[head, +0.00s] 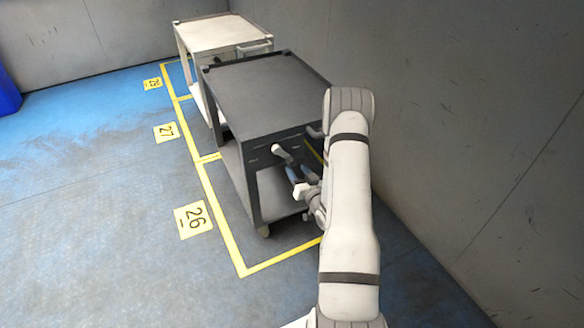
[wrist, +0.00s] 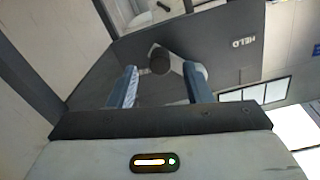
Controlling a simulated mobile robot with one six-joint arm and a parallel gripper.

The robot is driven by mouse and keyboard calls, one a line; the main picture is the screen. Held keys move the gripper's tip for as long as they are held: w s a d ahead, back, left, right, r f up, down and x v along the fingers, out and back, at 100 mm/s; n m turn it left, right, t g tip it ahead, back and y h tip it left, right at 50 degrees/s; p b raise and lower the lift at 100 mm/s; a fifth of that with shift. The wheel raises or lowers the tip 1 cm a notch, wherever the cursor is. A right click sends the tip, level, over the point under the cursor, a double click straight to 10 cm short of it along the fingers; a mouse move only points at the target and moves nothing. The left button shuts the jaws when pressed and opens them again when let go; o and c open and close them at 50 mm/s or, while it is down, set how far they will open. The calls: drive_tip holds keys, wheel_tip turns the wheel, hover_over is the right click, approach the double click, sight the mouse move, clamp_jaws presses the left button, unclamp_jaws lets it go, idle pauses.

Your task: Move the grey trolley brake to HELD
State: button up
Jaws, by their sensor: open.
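The dark grey trolley (head: 268,92) stands inside a yellow floor outline, with its front panel facing my arm. A pale brake lever (head: 282,153) shows on that panel beside my gripper (head: 291,172). In the wrist view, the brake lever (wrist: 186,69) has a dark round knob (wrist: 160,60) that appears between the two blue fingers of my gripper (wrist: 160,78). The fingers are apart on either side of the knob, and I cannot tell whether either touches it.
A second, pale trolley (head: 222,33) stands behind the grey one. Yellow floor plates 26 (head: 193,219) and 27 (head: 166,132) lie to the left. A grey wall (head: 470,120) runs close along the right.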

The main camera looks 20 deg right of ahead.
sight(293, 165)
drive_tip(key=shift+w, duration=1.9)
clamp_jaws()
